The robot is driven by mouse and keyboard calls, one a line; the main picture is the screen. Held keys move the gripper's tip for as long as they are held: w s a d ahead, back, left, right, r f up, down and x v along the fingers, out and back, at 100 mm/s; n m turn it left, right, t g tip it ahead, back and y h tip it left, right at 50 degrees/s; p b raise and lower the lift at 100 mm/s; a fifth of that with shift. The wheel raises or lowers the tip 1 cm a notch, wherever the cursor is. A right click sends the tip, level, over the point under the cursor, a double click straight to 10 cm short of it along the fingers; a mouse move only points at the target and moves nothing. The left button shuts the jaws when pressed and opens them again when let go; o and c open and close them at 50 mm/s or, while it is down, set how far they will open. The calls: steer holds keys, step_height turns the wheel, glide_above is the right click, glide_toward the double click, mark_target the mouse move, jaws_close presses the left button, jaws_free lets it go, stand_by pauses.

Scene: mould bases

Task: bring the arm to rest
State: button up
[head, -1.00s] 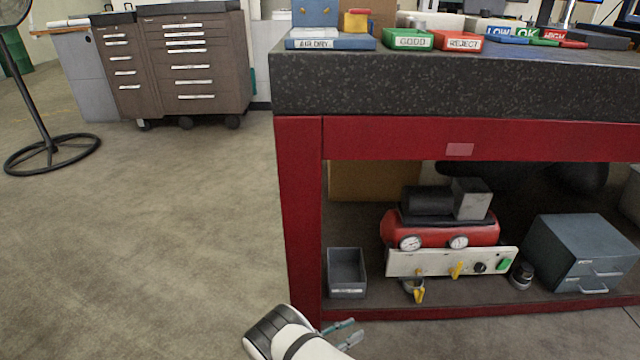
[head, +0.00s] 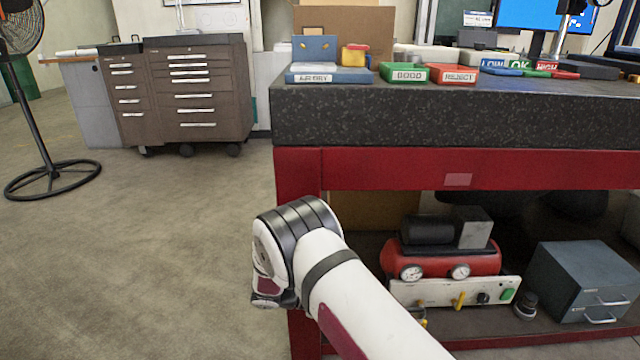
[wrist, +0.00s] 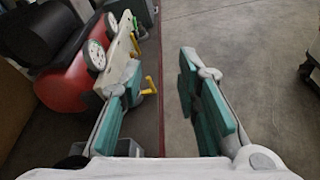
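My gripper (wrist: 160,110) shows in the wrist view with its two teal-padded fingers spread apart. Nothing is between the fingers but floor and the red edge of the bench's lower shelf. In the head view my white and black arm stands in front of the bench's left leg, and my gripper is hidden there. The red bench frame (head: 400,168) carries a dark granite top (head: 450,118).
A red air compressor (head: 440,263) sits on the lower shelf, close to the left finger in the wrist view (wrist: 68,82). A blue-grey drawer box (head: 585,280) stands right of it. Labelled trays, including a green one (head: 404,73), line the top. Floor (head: 150,260) is clear at left.

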steer(key=s+d+r+m+g+y, duration=0.1)
steer(key=s+d+r+m+y, duration=0.3)
steer(key=r, duration=0.5)
steer(key=s+d+r+m+g+y, duration=0.15)
steer(key=s+r, duration=0.35)
steer(key=r, duration=0.5)
steer(key=s+d+r+m+g+y, duration=0.2)
steer(key=s+d+r+m, duration=0.25)
steer(key=r, duration=0.45)
steer(key=s+d+r+m+t+y, duration=0.15)
steer(key=s+r+y, duration=0.3)
steer(key=s, duration=0.85)
steer(key=s+a+m+t+y, duration=0.25)
steer(key=s+m, duration=0.25)
steer(key=s, duration=0.9)
step_height(320, 180, up, 38)
steer(key=t+p, duration=0.4)
steer(key=p, duration=3.3)
steer(key=shift+w+f+n, duration=0.15)
steer(key=shift+w+n, duration=0.05)
steer(key=shift+n, duration=0.25)
